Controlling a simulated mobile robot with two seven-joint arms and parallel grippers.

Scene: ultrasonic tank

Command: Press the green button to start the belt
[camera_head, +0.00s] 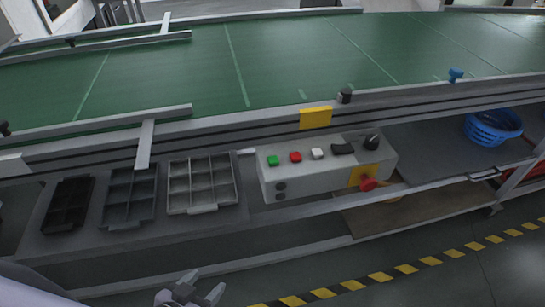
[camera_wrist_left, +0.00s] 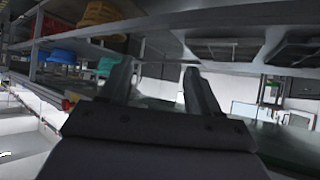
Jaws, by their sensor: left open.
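The green button (camera_head: 272,160) is on top of a grey control box (camera_head: 330,170) in the head view, left of a red button (camera_head: 295,157) and a white button (camera_head: 317,153). The box sits on the shelf below the green belt (camera_head: 240,60). My left gripper (camera_head: 190,295) is at the bottom edge of the head view, below and left of the box, apart from it. It is open and empty; its two fingers also show in the left wrist view (camera_wrist_left: 157,85). The green button does not show in the wrist view. My right gripper is not in view.
A black tray (camera_head: 69,204), a dark grey tray (camera_head: 130,195) and a light grey tray (camera_head: 201,184) lie left of the box. A red knob (camera_head: 369,184) sticks out of its front. A blue basket (camera_head: 492,127) is at right. The shelf's front rail (camera_head: 300,210) runs before the box.

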